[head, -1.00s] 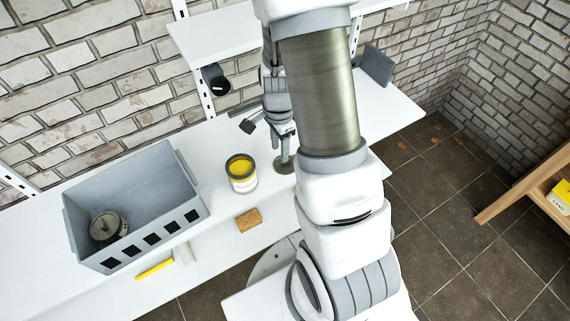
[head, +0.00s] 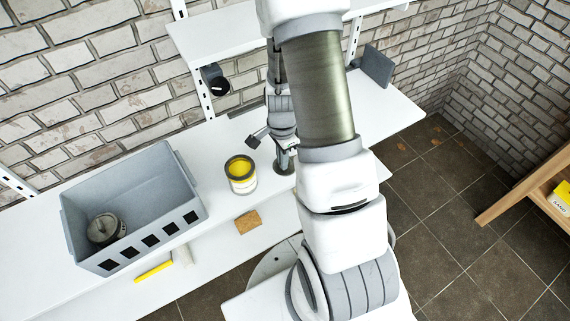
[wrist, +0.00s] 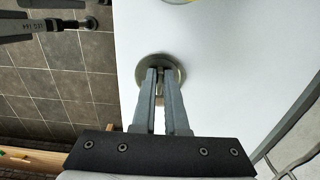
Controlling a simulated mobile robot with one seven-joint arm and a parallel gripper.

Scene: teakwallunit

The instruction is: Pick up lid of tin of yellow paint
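The tin of yellow paint (head: 241,183) stands open and upright on the white shelf, with yellow paint showing. A sliver of it shows at the top edge of the wrist view (wrist: 186,1). A round metallic lid (head: 277,169) lies flat on the shelf just right of the tin, partly hidden by my gripper (head: 285,156). In the wrist view the lid (wrist: 143,77) lies directly below my fingertips (wrist: 160,72). The fingers are close together over its middle. A small part shows between them, but I cannot tell if they grip it.
A grey crate (head: 183,165) stands at the left with a grey metal tin (head: 106,229) inside. A brown sponge-like block (head: 247,221) and a yellow item (head: 154,271) lie on a lower shelf. An upper shelf (head: 225,40) hangs behind my arm.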

